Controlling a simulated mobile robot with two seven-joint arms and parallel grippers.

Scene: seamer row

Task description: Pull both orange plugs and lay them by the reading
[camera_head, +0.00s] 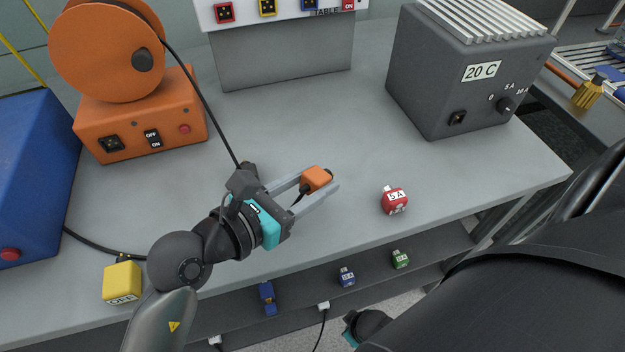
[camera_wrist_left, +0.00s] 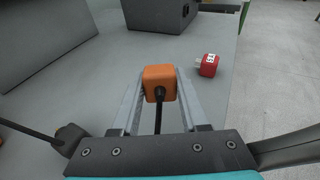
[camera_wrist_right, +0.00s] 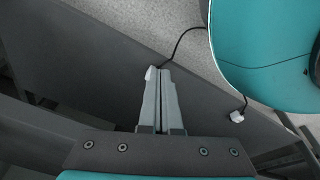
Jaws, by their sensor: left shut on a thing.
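My left gripper (camera_head: 318,183) is shut on an orange plug (camera_head: 316,178), held just over the grey table; a black cord runs back from the plug between the fingers in the left wrist view (camera_wrist_left: 158,78). A brownish plug-like piece (camera_wrist_left: 68,136) on a black cord lies beside the gripper; the gripper partly hides it in the head view. The reading "20 C" (camera_head: 481,71) is on the front of a dark grey ribbed box (camera_head: 430,75) at the back right. My right gripper (camera_wrist_right: 160,72) has its fingers together, below the table's front.
A red "5 A" plug (camera_head: 394,200) lies right of the left gripper. A yellow block (camera_head: 122,281) sits at the front left. An orange reel unit (camera_head: 140,115) and blue box (camera_head: 35,175) stand left. Small plugs (camera_head: 347,276) are on the lower shelf. Table before the grey box is clear.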

